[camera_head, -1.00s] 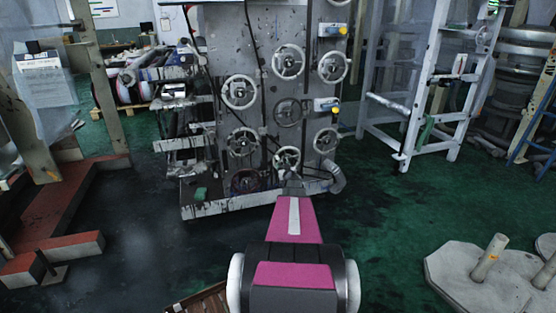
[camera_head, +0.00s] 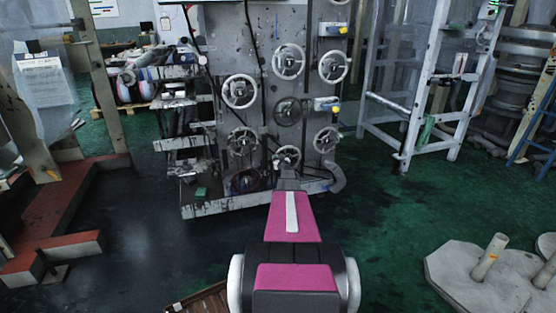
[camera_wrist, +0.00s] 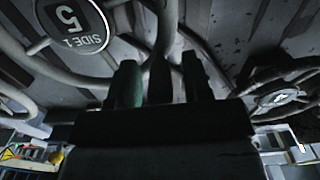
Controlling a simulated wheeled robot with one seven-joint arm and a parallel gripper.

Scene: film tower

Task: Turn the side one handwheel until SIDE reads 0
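A handwheel hub (camera_wrist: 75,22) marked SIDE 1 with a large 5 shows upside down at the top left of the wrist view, very close. Its pale rim curves down beside my gripper (camera_wrist: 162,75). The two fingers stand apart, with a dark bar between them and narrow gaps on either side; I cannot tell whether they touch it. In the head view my gripper (camera_head: 289,175) is at the lowest middle handwheel (camera_head: 287,157), mostly hidden by my wrist. I cannot read which head-view wheel is SIDE 1.
Another handwheel (camera_wrist: 277,98) is close at the right of the wrist view. The grey panel (camera_head: 262,60) bears several handwheels. A white frame (camera_head: 418,120) stands right, a red-edged step (camera_head: 70,245) left, and hexagonal slabs (camera_head: 465,285) lower right.

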